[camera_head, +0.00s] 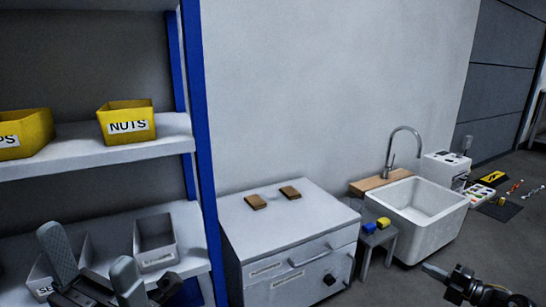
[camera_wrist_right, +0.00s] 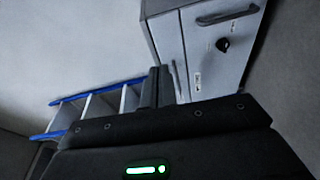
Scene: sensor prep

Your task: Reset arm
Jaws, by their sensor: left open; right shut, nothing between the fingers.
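My left gripper (camera_head: 97,272) is at the lower left of the head view, in front of the shelf's lower level. Its two grey fingers stand apart and hold nothing. My right gripper (camera_head: 436,271) is at the lower right of the head view, above the floor and apart from everything. Its fingers are closed together and empty. In the right wrist view the closed fingers (camera_wrist_right: 155,88) point up the picture towards the white cabinet and the blue-edged shelf.
A shelf (camera_head: 85,160) holds yellow bins, one labelled NUTS (camera_head: 127,122), and grey bins (camera_head: 155,243) below. A white cabinet (camera_head: 285,235) carries two brown blocks (camera_head: 256,202). A white sink (camera_head: 425,217) stands right of it. Small items lie on the floor at far right.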

